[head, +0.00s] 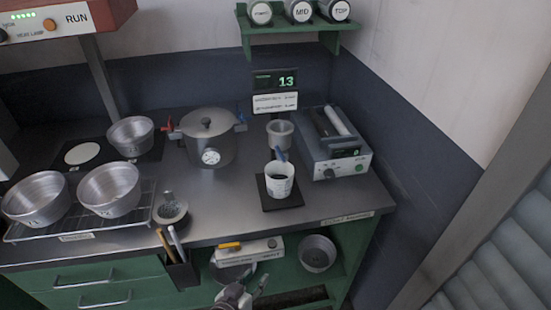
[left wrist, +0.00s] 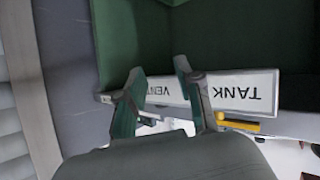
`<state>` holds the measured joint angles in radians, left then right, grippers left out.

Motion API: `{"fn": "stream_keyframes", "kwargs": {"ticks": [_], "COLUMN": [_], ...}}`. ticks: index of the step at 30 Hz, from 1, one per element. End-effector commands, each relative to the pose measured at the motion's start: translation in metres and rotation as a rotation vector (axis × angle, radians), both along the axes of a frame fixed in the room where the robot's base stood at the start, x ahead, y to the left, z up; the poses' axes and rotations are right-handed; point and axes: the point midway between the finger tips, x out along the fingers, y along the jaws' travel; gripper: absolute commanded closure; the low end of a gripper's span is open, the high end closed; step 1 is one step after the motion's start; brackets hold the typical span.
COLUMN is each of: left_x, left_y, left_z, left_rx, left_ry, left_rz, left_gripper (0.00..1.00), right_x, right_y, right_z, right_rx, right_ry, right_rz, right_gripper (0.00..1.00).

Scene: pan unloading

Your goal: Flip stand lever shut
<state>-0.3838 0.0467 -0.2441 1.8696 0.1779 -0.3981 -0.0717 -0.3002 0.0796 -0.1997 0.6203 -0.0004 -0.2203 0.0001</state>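A yellow lever (head: 229,245) sits on a pale panel (head: 262,252) under the front edge of the counter. The lever also shows in the left wrist view (left wrist: 243,126), pointing right beside a white strip (left wrist: 235,90) with upside-down lettering TANK and VENT. My left gripper (head: 246,288) is at the bottom of the head view, just below and in front of the panel. In the left wrist view its fingers (left wrist: 160,68) stand apart with nothing seen held between them, left of the lever. My right gripper is not in view.
The counter holds a lidded pot with a gauge (head: 208,140), metal pans (head: 110,188) on a rack, a cup on a black pad (head: 280,182) and a grey device (head: 335,150). A round pan (head: 317,252) is on the lower shelf. A pen holder (head: 180,270) hangs left of the gripper.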

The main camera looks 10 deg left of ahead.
Motion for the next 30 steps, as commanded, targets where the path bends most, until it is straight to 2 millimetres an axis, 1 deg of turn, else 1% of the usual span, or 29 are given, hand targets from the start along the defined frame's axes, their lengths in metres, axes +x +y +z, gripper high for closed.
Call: {"fn": "stream_keyframes", "kwargs": {"ticks": [1, 2, 3, 5, 6, 8, 9, 12, 15, 18, 20, 23, 26, 30], "left_x": [0.004, 0.006, 0.009, 0.019, 0.025, 0.032, 0.036, 0.042, 0.044, 0.043, 0.043, 0.05, 0.063, 0.09], "left_y": [-0.002, -0.004, -0.005, -0.012, -0.015, -0.019, -0.02, -0.021, -0.018, -0.015, -0.014, -0.014, -0.016, -0.021], "left_z": [0.022, 0.036, 0.054, 0.071, 0.086, 0.11, 0.125, 0.165, 0.196, 0.216, 0.222, 0.229, 0.235, 0.247], "left_rx": [-0.018, -0.028, -0.042, -0.085, -0.113, -0.159, -0.19, -0.267, -0.331, -0.375, -0.387, -0.392, -0.392, -0.39], "left_ry": [-0.042, -0.063, -0.095, -0.176, -0.237, -0.328, -0.389, -0.537, -0.662, -0.74, -0.762, -0.773, -0.772, -0.773], "left_rz": [-0.001, -0.001, -0.002, 0.008, 0.017, 0.034, 0.048, 0.084, 0.124, 0.152, 0.162, 0.166, 0.165, 0.165], "left_gripper": [0.65, 0.65, 0.65, 0.65, 0.65, 0.65, 0.65, 0.65, 0.65, 0.65, 0.65, 0.65, 0.65, 0.65], "right_x": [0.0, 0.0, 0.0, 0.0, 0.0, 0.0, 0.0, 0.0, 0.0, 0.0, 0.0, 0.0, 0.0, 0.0], "right_y": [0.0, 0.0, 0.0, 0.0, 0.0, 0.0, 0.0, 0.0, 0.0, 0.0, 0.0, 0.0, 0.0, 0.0], "right_z": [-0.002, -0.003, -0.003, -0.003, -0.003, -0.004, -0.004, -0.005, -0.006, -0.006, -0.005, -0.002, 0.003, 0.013], "right_rx": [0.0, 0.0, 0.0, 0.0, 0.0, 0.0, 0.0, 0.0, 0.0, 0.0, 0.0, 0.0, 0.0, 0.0], "right_ry": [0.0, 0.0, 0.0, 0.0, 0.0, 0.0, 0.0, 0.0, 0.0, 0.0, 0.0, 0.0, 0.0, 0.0], "right_rz": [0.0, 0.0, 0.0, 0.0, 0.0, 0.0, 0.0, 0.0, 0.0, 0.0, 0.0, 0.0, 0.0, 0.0], "right_gripper": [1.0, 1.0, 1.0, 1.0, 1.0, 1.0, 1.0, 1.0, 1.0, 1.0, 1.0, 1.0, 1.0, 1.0]}}
